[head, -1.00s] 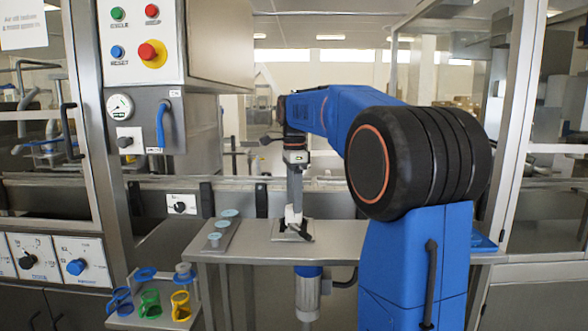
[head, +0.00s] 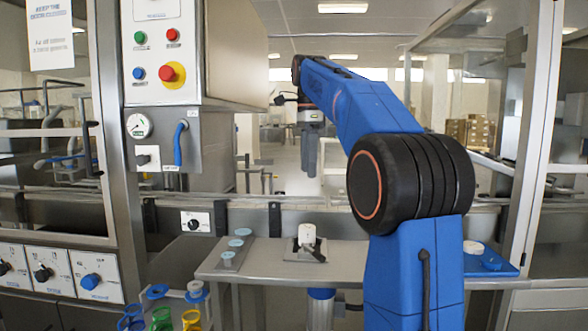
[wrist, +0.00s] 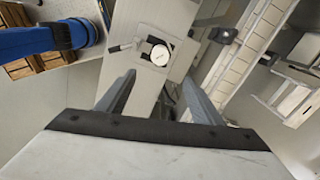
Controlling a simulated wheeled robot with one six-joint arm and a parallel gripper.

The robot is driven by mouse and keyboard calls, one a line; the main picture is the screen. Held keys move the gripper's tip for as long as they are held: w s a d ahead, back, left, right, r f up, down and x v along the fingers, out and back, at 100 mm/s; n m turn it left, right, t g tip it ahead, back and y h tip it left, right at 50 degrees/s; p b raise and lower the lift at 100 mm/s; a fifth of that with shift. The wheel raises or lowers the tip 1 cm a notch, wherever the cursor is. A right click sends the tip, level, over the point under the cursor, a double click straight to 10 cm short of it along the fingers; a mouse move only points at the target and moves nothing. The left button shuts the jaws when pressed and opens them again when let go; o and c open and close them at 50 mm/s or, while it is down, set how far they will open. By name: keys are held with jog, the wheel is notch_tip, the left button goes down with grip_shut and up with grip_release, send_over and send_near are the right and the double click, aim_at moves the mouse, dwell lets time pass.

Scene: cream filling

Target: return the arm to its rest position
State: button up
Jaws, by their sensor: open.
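My blue arm reaches forward and up from its column on the right in the head view. My gripper (head: 308,150) hangs from its end, pointing down, well above the steel table (head: 345,258). In the wrist view my gripper (wrist: 155,95) has its two grey fingers spread wide, with nothing between them. A white round part (head: 307,235) sits on a small plate fixture on the table, below and apart from my gripper. The same white part shows in the wrist view (wrist: 160,55).
A strip with several pale blue discs (head: 236,243) lies left of the fixture. A blue tray (head: 492,264) with a white round piece is on the right. A control panel (head: 153,50) with buttons stands at left. Coloured rings (head: 162,318) sit at lower left.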

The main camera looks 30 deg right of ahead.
jog(key=s+a+f+n+t, duration=0.2)
jog(key=s+a+f+n, duration=0.9)
jog(key=s, duration=0.3)
jog(key=s+a+f+n+t, duration=0.1)
jog(key=s+a+f+n, duration=0.1)
jog(key=s+f+n, duration=0.3)
jog(key=s+a+f+n+t, duration=0.1)
jog(key=s+a+f+n, duration=0.2)
jog(key=s+f+n, duration=0.3)
jog(key=s+f, duration=0.3)
jog(key=f, duration=0.4)
jog(key=s+f, duration=0.2)
jog(key=f, duration=0.4)
jog(key=shift+s+f+t, duration=0.35)
jog(key=shift+s+t, duration=0.05)
jog(key=shift+c, duration=0.3)
